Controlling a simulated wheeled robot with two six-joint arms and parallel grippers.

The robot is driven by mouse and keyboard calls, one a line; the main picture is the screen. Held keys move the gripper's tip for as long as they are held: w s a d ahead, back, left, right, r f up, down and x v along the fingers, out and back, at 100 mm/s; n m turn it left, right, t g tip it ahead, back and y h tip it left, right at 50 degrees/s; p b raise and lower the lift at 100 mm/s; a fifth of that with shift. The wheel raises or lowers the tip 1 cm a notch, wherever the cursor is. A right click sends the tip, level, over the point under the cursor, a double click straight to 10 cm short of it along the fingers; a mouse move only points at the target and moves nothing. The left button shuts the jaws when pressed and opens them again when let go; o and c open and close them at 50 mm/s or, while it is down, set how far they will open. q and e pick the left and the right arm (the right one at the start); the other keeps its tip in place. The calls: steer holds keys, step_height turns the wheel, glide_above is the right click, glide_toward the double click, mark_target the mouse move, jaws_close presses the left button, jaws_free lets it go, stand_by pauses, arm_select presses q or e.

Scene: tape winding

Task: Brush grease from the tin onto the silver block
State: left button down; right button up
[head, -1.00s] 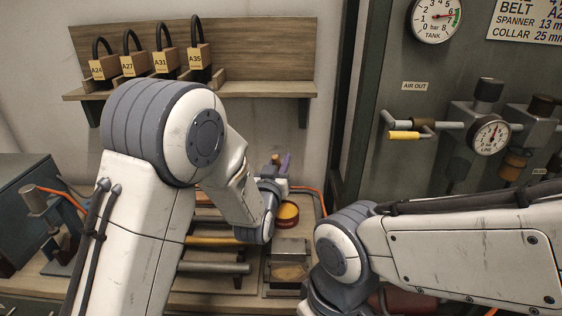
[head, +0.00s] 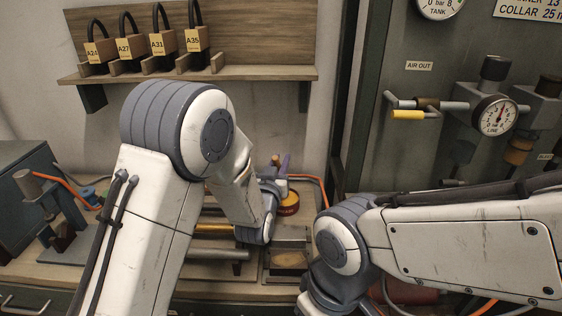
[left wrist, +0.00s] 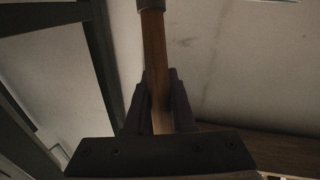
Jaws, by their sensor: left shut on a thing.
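A round red tin with a yellow top (head: 288,204) stands on the bench, just right of my left wrist. My left gripper (head: 281,164) shows small and partly hidden behind my own arm in the head view. In the left wrist view its dark fingers (left wrist: 160,100) are shut on the brush's wooden handle (left wrist: 153,50). A grey ferrule shows at the top edge; the bristles are out of view. A grey, box-like metal piece with a tan oval (head: 289,259) lies in front of the tin; I cannot tell whether it is the silver block. My right gripper is not visible.
Metal bars (head: 214,253) lie left of the grey piece. A shelf with padlocks (head: 197,40) hangs on the wall above. A panel with gauges and a yellow-handled valve (head: 407,114) stands at right. An orange hose (head: 322,187) runs behind the tin.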

arm_select(q)
steer(key=shift+f+b, duration=0.95)
steer(key=shift+b, duration=0.1)
stand_by(2.1)
steer(key=shift+r, duration=0.1)
step_height(320, 180, up, 7)
steer(key=p, duration=0.4)
stand_by(0.4)
stand_by(0.5)
